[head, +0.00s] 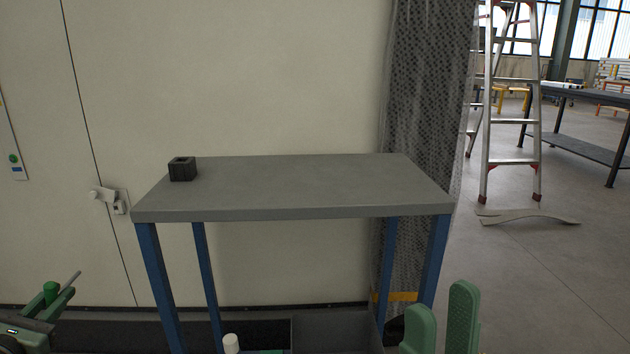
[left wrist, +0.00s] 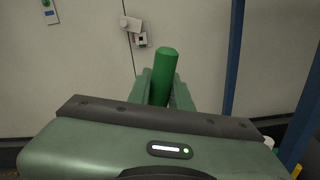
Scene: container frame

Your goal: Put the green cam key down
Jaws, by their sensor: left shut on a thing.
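My left gripper (head: 52,302) is at the lower left of the head view, in front of and left of the table. It is shut on the green cam key (head: 50,289). In the left wrist view the key (left wrist: 164,72) is a green cylinder standing up between the two fingers (left wrist: 160,92). A thin grey rod (head: 71,280) shows beside it in the head view; I cannot tell whether it is part of the key. My right gripper (head: 441,318) is at the bottom right, its two green fingers apart with nothing seen between them.
A grey table (head: 300,188) with blue legs stands ahead. A small black block with a square hole (head: 182,172) sits at its left end; the rest of the top is clear. A white-topped object (head: 231,343) shows at the bottom edge. A ladder (head: 513,121) stands right.

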